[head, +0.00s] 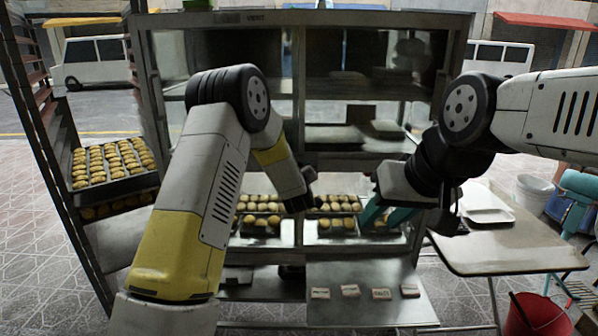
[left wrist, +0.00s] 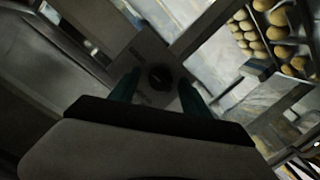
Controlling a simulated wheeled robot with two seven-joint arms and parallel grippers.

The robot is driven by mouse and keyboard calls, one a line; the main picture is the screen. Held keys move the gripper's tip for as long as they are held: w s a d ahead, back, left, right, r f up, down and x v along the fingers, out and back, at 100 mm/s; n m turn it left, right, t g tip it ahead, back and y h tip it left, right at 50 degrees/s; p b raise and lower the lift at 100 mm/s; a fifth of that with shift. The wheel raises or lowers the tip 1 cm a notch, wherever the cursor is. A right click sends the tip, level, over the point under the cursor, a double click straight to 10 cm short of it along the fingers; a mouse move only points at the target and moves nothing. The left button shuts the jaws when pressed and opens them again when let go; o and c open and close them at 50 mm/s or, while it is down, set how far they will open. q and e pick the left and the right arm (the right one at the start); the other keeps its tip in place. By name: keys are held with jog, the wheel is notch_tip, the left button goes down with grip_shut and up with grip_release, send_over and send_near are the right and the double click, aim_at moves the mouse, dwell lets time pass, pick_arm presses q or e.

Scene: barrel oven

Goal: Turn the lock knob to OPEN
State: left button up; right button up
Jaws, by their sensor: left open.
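The lock knob (left wrist: 160,77) is a dark round knob on a grey plate (left wrist: 145,56) in the left wrist view. My left gripper (left wrist: 159,84) is open, its two teal fingers on either side of the knob in the picture. I cannot tell whether they touch it. In the head view the left arm reaches to the cabinet's middle; its fingers and the knob cannot be made out there. The lettering on the plate is too blurred to read. My right gripper (head: 384,218) has its teal fingers apart and appears empty, in front of the cabinet's right side.
A glass-fronted metal cabinet (head: 455,60) holds trays of buns (head: 337,203). A rack on the left carries a bun tray (head: 115,180). A side table (head: 495,245) with a white tray (head: 486,212) stands at right, near a red bucket (head: 538,315). Small labelled blocks (head: 350,290) lie on the lower shelf.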

pick_arm(q)
jog(key=s+r, duration=0.1)
jog(key=s, duration=0.6)
jog(key=shift+s, duration=0.3)
jog(key=shift+r, duration=0.1)
jog(key=s+a+r+m+g+h, duration=0.3)
jog(key=s+a+r+m+g, duration=0.15)
jog(key=s+r, duration=0.75)
jog(key=s+a+m+g, duration=0.1)
jog(key=s+a, duration=0.4)
jog(key=s, duration=0.8)
jog(key=s+a+m+g, duration=0.1)
jog(key=s+a+g, duration=0.3)
jog(key=s, duration=1)
jog(key=shift+s+a+r+g+y, duration=0.15)
jog(key=shift+s+a+g+y, duration=0.2)
jog(key=shift+a, duration=0.45)
